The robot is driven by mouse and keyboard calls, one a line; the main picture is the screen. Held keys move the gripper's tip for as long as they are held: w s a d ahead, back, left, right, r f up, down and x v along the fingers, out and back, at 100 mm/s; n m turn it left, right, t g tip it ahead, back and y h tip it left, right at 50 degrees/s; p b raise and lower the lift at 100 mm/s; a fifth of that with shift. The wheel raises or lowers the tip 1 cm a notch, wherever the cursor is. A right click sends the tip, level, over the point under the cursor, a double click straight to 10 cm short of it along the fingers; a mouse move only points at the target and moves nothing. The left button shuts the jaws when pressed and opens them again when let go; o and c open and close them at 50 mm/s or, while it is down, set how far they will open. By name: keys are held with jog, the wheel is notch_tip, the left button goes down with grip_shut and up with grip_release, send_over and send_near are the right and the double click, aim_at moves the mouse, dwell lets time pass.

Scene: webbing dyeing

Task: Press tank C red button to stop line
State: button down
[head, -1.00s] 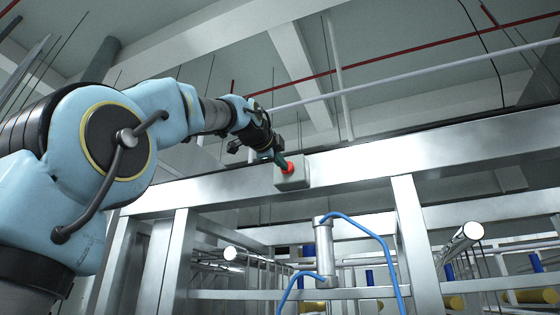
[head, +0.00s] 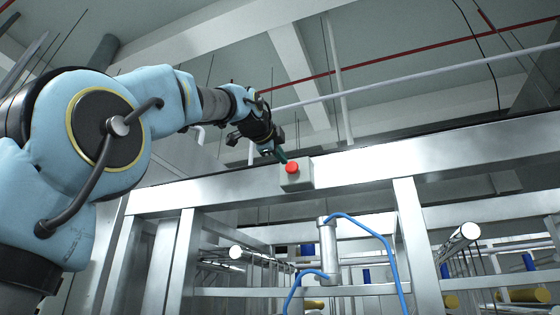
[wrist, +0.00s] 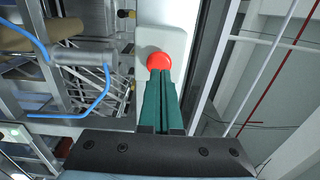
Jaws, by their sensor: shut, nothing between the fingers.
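The red button (head: 292,168) sits on a small pale grey box (head: 299,182) fixed to the front of the metal frame's upper beam. My gripper (head: 283,159) is just up and left of the button in the head view, its fingers pointing down towards the box. In the wrist view the shut green fingers (wrist: 160,78) lie together with nothing between them. Their tips reach the lower edge of the red button (wrist: 160,61) in that picture. I cannot tell whether they touch it. Most of the button is visible in both views.
The steel beam (head: 380,160) runs across the view, with upright posts below. A blue hose (head: 372,232) and a metal cylinder (head: 326,250) hang under the box. Space above the beam looks open.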

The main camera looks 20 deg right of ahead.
jog(key=b+v, duration=0.5)
jog(key=v, duration=0.4)
jog(key=shift+f, duration=0.1)
dwell(0.3)
